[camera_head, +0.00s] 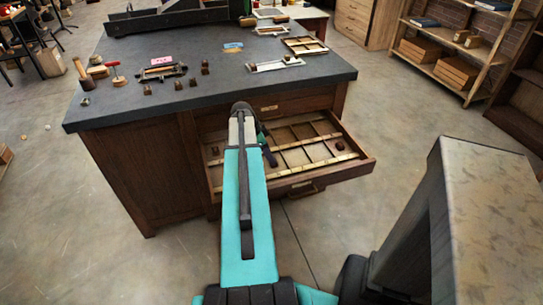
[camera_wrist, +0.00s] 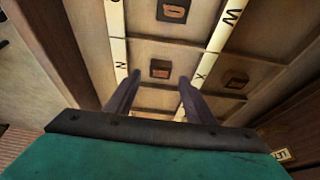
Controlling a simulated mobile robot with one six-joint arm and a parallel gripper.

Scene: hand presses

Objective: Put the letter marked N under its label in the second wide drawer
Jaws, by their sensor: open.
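An open wide drawer (camera_head: 358,160) sticks out from the dark-topped cabinet, below a shut drawer. The wrist view shows its compartments and cream strips, with a label N (camera_wrist: 121,66) on the left strip and X and W on the right one. A small brown letter block (camera_wrist: 160,68) lies in the compartment beside the N label; its face is too small to read surely. My gripper (camera_wrist: 160,78) is open over the drawer, its fingertips apart on either side of this block in the picture. In the head view my gripper is mostly hidden behind my arm.
Two more blocks lie in other compartments, one farther up (camera_wrist: 173,10) and one to the right (camera_wrist: 236,77). On the cabinet top (camera_head: 120,110) stand several small brown blocks, a pink tag (camera_head: 162,60) and a blue tag (camera_head: 233,45). Shelves (camera_head: 455,60) stand at right; floor between is clear.

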